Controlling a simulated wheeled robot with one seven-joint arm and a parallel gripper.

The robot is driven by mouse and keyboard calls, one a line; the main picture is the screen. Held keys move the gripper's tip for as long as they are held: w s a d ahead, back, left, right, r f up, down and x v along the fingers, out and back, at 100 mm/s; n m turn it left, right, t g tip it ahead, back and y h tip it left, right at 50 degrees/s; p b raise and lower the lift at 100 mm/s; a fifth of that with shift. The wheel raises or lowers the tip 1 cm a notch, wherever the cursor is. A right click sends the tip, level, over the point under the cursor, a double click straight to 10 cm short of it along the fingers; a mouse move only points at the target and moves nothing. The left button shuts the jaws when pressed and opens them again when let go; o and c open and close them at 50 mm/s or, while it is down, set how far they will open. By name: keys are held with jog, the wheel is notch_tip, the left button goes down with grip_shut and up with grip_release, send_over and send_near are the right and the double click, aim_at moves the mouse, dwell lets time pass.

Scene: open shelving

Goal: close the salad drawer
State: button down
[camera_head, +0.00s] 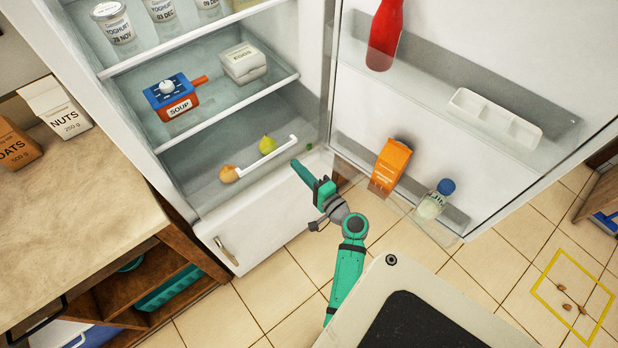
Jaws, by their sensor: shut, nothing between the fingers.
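The salad drawer is the clear bin low in the open fridge. Its white bar handle (268,157) shows along its front, but its clear walls are hard to make out. My gripper (296,164) is shut and empty, just right of and below the handle's right end in the picture. I cannot tell whether it touches the drawer front. How far the drawer stands out is hard to judge.
The fridge door (450,120) stands wide open at right, holding a red bottle (384,35), an orange carton (391,163) and a blue-capped bottle (436,199). A counter (80,190) is left.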

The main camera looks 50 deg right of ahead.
jog(key=shift+x, duration=1.45)
